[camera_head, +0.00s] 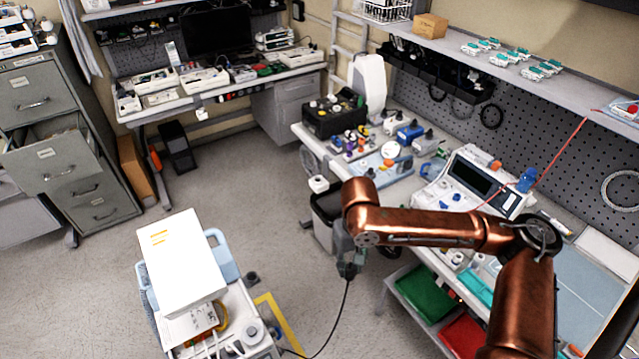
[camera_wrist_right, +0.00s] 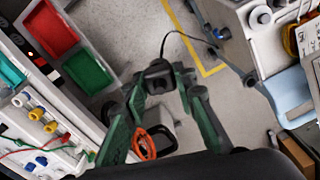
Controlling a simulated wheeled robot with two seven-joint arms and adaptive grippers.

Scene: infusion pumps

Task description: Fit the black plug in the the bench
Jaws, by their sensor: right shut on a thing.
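The black plug (camera_wrist_right: 158,76) is between the green fingertips of my right gripper (camera_wrist_right: 160,88), which is shut on it. In the head view my right gripper (camera_head: 348,264) hangs beside the front edge of the bench (camera_head: 432,262), above the floor. A black cable (camera_head: 338,312) runs from the plug down towards the cart; it also shows in the wrist view (camera_wrist_right: 185,34). The plug is apart from the bench. I cannot make out a matching socket on the bench. My left gripper is out of view.
A cart with a white box (camera_head: 182,262) stands at the front left. A dark bin (camera_head: 325,207) stands behind the gripper. Green (camera_head: 424,295) and red (camera_head: 463,336) trays sit below the bench top. A pump-like device (camera_head: 470,182) stands on the bench.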

